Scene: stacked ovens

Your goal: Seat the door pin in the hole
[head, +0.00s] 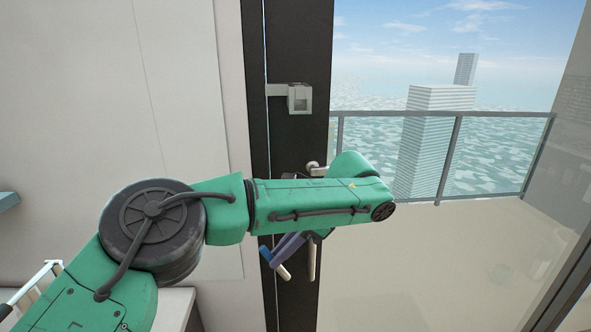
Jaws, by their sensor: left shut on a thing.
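A grey metal latch block (299,98) sits on the dark door frame, with a short flat arm reaching left across the seam; neither pin nor hole can be told apart. Below it is a door handle (313,262): its upper mount shows above my arm and its pale lower end below, the middle hidden. My left gripper (296,259) is mostly behind my green forearm; a blue part and a pale tip show beside the handle. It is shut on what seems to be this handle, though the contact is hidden. My right gripper is out of view.
The dark door edge (291,45) stands upright beside a narrow seam. Clear glass lies to its right, with a balcony railing (450,117) beyond. A pale wall (180,70) fills the left. A white rack (36,285) and a pale counter are at lower left.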

